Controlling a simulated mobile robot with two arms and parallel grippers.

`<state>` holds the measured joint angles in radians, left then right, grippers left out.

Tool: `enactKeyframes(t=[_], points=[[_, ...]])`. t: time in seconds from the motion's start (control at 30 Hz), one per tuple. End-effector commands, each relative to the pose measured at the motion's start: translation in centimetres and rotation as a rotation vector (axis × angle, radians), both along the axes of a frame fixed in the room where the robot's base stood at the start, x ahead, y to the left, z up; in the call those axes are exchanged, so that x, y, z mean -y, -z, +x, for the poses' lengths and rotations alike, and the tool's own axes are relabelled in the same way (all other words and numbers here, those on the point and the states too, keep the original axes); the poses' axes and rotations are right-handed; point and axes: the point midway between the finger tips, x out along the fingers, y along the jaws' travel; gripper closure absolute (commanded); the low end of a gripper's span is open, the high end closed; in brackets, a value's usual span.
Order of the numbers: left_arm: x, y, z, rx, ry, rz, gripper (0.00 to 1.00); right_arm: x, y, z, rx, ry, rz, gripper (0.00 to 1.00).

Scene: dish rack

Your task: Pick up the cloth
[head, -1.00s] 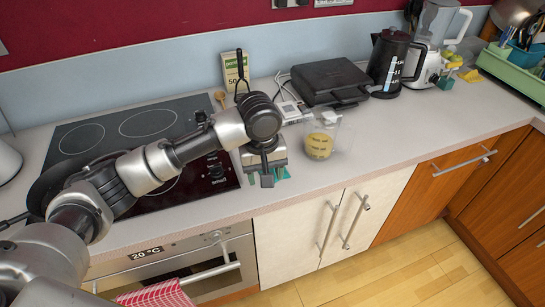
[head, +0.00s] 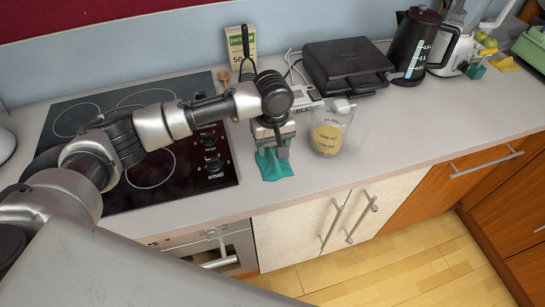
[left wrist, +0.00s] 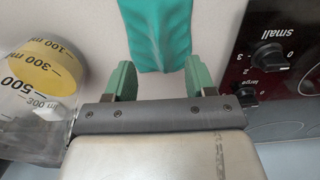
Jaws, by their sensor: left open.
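In the left wrist view the cloth (left wrist: 160,38) shows as a folded strip at the top centre. My left gripper (head: 272,143) is above and just behind the cloth and hides part of it. In the left wrist view the left gripper (left wrist: 160,78) is open, with its green fingers apart and bare countertop between them. The cloth's near edge is just ahead of the fingertips. My right gripper is not in view.
A measuring jug (head: 328,133) with yellow contents stands close right of the left gripper. The hob (head: 150,175) is on the left. A black sandwich maker (head: 345,65), a kettle (head: 420,45) and a boxed packet (head: 240,42) stand behind. The counter right of the jug is clear.

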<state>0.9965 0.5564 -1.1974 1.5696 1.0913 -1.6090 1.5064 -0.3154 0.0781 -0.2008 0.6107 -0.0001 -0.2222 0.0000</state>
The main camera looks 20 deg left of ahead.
Motion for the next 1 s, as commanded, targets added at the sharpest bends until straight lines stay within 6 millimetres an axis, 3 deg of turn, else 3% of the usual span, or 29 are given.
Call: enactKeyframes(t=[0.23,0.53,0.87,1.0], points=[[-0.1,3.4,-0.2,-0.002,0.000,0.002,0.45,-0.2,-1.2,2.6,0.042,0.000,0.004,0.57],[-0.1,4.1,-0.2,0.000,0.001,0.001,0.45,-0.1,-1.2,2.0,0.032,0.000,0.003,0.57],[-0.1,4.0,-0.2,0.000,0.001,0.001,0.96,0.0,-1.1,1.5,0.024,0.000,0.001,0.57],[-0.1,4.0,-0.2,0.000,0.001,0.001,0.98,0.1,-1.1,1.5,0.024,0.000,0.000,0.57]])
